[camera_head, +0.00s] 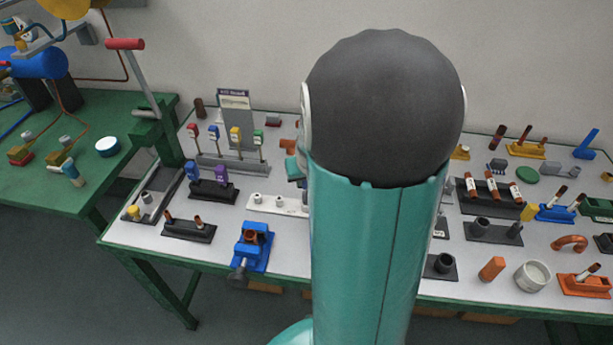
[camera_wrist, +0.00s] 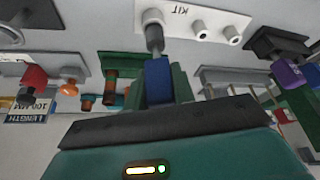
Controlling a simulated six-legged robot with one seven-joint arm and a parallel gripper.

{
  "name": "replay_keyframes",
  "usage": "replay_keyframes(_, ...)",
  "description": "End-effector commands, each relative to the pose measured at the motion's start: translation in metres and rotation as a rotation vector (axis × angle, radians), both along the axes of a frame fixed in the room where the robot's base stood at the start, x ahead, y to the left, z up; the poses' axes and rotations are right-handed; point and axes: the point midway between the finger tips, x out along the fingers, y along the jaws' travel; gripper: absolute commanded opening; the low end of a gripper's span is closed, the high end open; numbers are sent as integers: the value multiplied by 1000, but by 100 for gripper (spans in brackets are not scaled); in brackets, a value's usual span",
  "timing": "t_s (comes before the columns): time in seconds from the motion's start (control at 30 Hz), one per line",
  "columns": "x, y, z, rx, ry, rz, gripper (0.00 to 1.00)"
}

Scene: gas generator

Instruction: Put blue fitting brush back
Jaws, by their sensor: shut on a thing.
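In the wrist view, the blue fitting brush (camera_wrist: 158,80) has a blue handle and a grey stem. My gripper (camera_wrist: 157,82) is shut on the handle, between its two green fingers. The brush and most of my gripper are hidden there.
A black stand (camera_head: 212,190) with a blue and a purple piece is left of the holder. Behind is a grey rack (camera_head: 232,166) with several coloured-headed tools. A blue vise (camera_head: 253,247) stands in front. Many small fittings fill the table's right side.

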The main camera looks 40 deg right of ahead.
Motion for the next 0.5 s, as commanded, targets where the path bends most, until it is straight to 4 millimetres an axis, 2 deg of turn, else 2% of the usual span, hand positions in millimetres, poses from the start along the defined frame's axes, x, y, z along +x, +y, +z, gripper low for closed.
replay_keyframes(0.5,0,0,-14,0,1,0,6)
